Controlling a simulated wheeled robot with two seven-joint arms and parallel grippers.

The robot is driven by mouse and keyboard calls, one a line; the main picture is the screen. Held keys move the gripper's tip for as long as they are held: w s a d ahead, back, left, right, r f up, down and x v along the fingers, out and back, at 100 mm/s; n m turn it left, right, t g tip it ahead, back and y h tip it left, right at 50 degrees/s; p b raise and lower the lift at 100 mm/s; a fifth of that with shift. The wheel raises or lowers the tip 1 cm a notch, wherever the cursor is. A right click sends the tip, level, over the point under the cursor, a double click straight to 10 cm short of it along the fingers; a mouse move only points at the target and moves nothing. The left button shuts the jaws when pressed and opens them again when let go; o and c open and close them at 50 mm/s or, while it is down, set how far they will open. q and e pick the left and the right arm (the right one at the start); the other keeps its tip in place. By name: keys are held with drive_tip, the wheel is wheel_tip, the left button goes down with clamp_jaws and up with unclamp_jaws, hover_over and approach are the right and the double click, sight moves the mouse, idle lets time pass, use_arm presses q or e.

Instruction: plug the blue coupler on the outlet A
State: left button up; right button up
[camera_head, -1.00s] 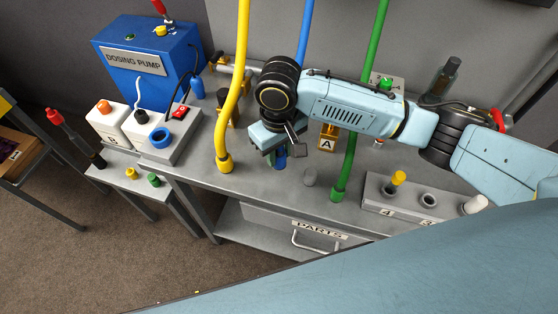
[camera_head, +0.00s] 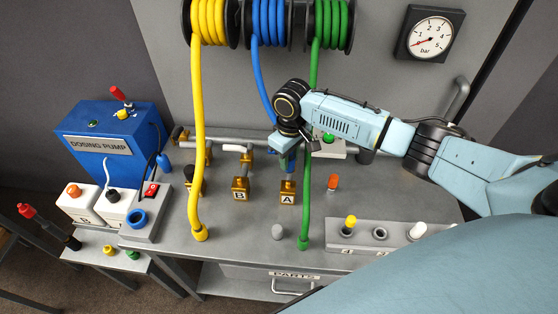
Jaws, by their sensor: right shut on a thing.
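The blue hose (camera_head: 262,84) hangs from its reel and runs down behind my right wrist. My right gripper (camera_head: 285,153) is shut on the blue coupler (camera_head: 291,162) at the hose's end, mostly covered by the gripper. Outlet A (camera_head: 287,191), a brass block with a white A label, stands on the bench just below the gripper in the picture. The gripper and wrist overlap the space above it. I cannot tell whether the coupler touches the outlet. My left gripper is not in view.
The green hose (camera_head: 306,200) hangs close to the right of outlet A. Outlet B (camera_head: 240,188) stands to its left, and the yellow hose (camera_head: 196,140) further left. A grey block with sockets (camera_head: 400,236) is at the right front. A gauge (camera_head: 432,35) hangs on the wall.

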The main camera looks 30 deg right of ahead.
idle(0.4)
drive_tip(key=b, duration=0.2)
hover_over(288, 182)
drive_tip(key=shift+d+f, duration=0.1)
drive_tip(key=shift+f, duration=2.35)
drive_tip(key=shift+w, duration=0.1)
drive_tip(key=shift+p, duration=0.4)
drive_tip(key=shift+f+b, duration=0.7)
drive_tip(key=shift+f, duration=1.05)
drive_tip(key=o, duration=1.1)
drive_tip(key=shift+c, duration=0.2)
